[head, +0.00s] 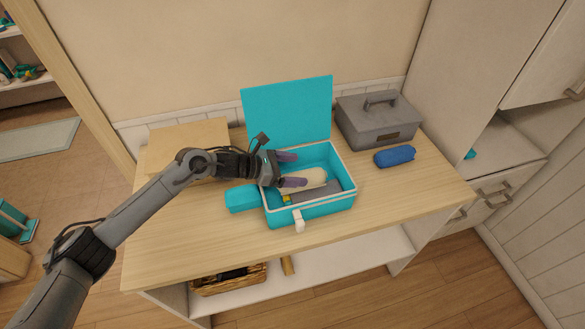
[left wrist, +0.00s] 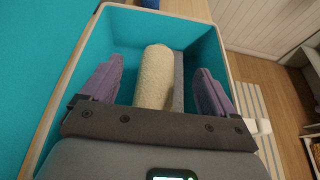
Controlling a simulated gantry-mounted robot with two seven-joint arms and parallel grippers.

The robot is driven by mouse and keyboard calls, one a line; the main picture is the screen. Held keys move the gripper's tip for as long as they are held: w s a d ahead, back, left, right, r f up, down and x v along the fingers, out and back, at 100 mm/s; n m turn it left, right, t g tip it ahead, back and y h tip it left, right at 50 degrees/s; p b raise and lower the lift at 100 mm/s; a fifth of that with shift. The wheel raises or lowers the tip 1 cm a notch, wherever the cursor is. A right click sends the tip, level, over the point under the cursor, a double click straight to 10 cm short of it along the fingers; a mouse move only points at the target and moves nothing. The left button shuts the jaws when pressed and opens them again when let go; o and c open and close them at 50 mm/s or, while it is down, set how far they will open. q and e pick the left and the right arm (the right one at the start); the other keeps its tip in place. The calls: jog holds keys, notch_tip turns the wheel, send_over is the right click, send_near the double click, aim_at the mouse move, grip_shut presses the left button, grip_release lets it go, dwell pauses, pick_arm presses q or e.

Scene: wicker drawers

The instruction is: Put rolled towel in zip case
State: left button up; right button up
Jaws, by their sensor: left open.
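The teal zip case (head: 337,209) stands on the wooden table with its lid (head: 290,108) open and upright at the back. The cream rolled towel (head: 314,179) lies inside the case. A grey item (head: 318,193) lies beside it on the front side, with a small yellow thing near its left end. My left gripper (head: 294,170) reaches in over the case from the left. It is open. In the left wrist view, the towel (left wrist: 155,75) lies between the two purple fingers, with gaps on both sides. My right gripper is not in view.
A teal block (head: 241,198) sits against the case's left side. A grey lidded box (head: 376,121) and a blue rolled item (head: 395,156) stand to the right. A wooden box or board (head: 188,138) lies at the back left. The table's front left (head: 180,245) is clear.

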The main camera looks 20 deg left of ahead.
pick_arm(q)
jog(key=shift+s+a+r, duration=0.1)
jog(key=shift+a+r, duration=0.1)
jog(key=shift+r, duration=0.3)
jog(key=v, duration=1.1)
jog(key=shift+s+a, duration=0.15)
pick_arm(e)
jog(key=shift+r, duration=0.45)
